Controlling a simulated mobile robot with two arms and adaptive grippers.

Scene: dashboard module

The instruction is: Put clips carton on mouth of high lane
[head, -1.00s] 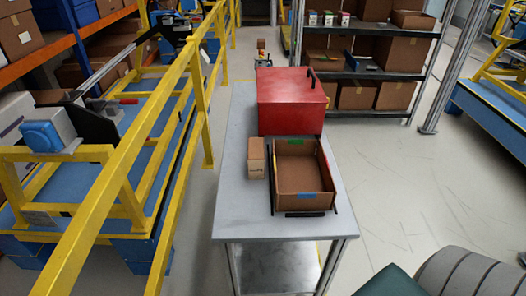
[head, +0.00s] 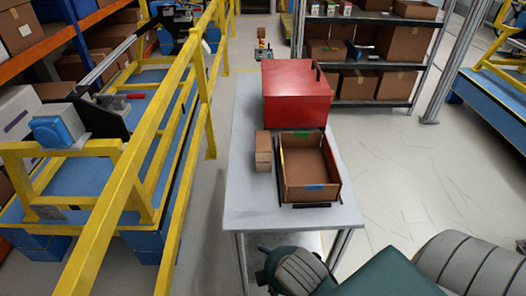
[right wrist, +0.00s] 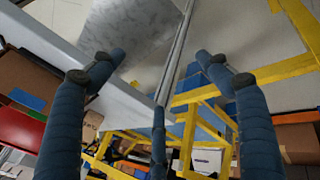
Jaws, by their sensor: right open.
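A small brown carton (head: 263,151), which looks like the clips carton, stands on the grey table just left of an open cardboard box. Its printing is too small to read. It also shows in the right wrist view (right wrist: 89,126), beyond the fingers. My right gripper (right wrist: 158,78) is open and empty, with its blue fingers spread, apart from the carton. In the head view my right arm reaches in at the bottom right, in front of the table's near edge. My left gripper is not in view. I cannot tell which part is the high lane.
The open box (head: 309,162) has green and blue tape marks and dark rails around it. A red box (head: 297,92) stands behind it on the table (head: 245,208). Yellow railings (head: 150,130) run along the left. A dark shelf rack (head: 372,60) with cartons stands behind.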

